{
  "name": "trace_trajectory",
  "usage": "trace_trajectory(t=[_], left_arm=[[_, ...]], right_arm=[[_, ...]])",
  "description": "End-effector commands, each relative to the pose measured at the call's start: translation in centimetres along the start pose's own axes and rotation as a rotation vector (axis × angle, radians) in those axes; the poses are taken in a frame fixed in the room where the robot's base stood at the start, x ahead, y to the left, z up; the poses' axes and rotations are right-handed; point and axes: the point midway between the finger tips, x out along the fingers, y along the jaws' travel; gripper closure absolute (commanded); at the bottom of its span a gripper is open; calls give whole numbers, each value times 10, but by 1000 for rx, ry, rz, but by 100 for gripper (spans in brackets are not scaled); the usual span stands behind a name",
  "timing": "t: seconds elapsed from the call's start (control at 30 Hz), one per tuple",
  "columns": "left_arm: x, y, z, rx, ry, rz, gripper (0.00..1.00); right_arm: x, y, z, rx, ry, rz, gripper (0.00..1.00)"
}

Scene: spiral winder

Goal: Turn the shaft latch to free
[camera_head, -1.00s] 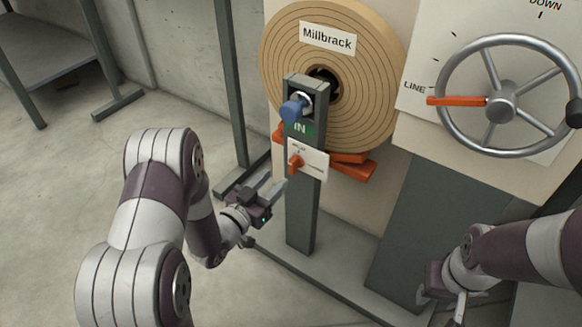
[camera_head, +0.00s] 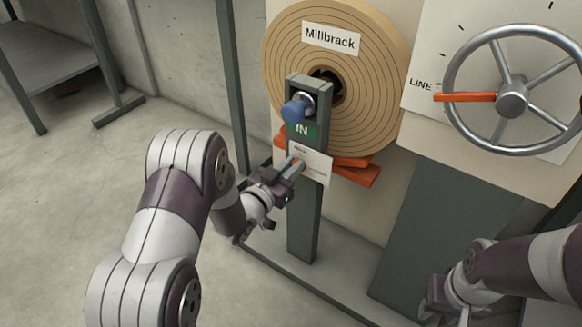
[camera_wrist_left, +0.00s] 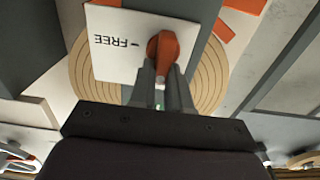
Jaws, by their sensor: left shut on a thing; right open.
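The shaft latch is a small orange knob (camera_wrist_left: 163,52) on a white label plate (camera_wrist_left: 115,50) marked FREE, seen upside down in the left wrist view. In the head view the plate (camera_head: 314,163) is on the grey post below the green IN label, and the knob is mostly hidden by my gripper. My left gripper (camera_head: 296,168) reaches the plate; in the left wrist view its fingers (camera_wrist_left: 160,82) are shut on the knob, one on each side. My right gripper (camera_head: 452,320) is low at the right, away from the latch, open, its fingertips partly cut off by the picture's edge.
A tan roll labelled Millbrack (camera_head: 378,75) sits behind the post (camera_head: 305,215). A blue knob (camera_head: 295,110) sticks out above the latch. Orange blocks (camera_head: 358,174) lie below the roll. A handwheel (camera_head: 512,98) with an orange pointer is at the right. Floor at left is open.

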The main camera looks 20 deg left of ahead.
Motion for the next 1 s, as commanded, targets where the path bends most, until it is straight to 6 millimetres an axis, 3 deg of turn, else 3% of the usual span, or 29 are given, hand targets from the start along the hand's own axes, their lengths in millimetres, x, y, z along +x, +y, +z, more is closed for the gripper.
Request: trace_trajectory(t=[0.37,1.0], left_arm=[[0,2,1,114,-1,0,100],[0,13,7,699,-2,1,100]], right_arm=[[0,0,0,0,0,0,57],[6,0,1,0,0,0,57]])
